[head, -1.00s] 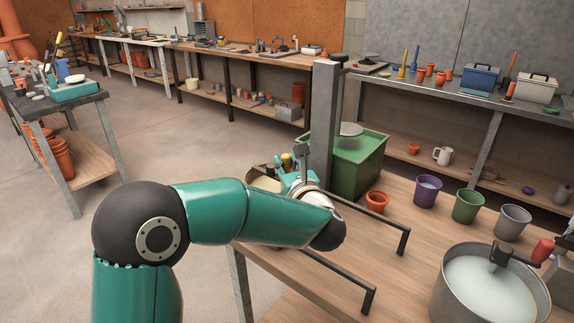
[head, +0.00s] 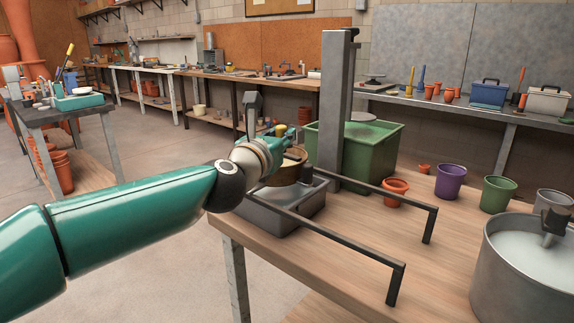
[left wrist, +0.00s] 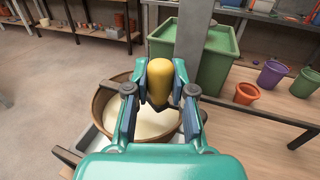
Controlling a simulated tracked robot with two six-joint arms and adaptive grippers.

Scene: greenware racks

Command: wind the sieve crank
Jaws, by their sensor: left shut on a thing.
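The sieve (head: 288,170) is a round drum with a wooden rim, over a grey tray (head: 290,215) at the far left of the wooden table. It holds pale material in the left wrist view (left wrist: 146,124). The yellow crank handle (left wrist: 161,46) stands above the sieve. My left gripper (head: 277,131) is at the sieve, its teal fingers shut on the handle from both sides; it fills the middle of the left wrist view (left wrist: 165,85). The crank arm below the handle is largely hidden by the gripper. My right gripper is not in view.
A grey post (head: 332,110) and a green bin (head: 385,150) stand just behind the sieve. Two dark rails (head: 345,246) run across the table. A terracotta pot (head: 394,193), purple bucket (head: 450,182), green bucket (head: 497,194) and large metal pot (head: 515,285) stand to the right.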

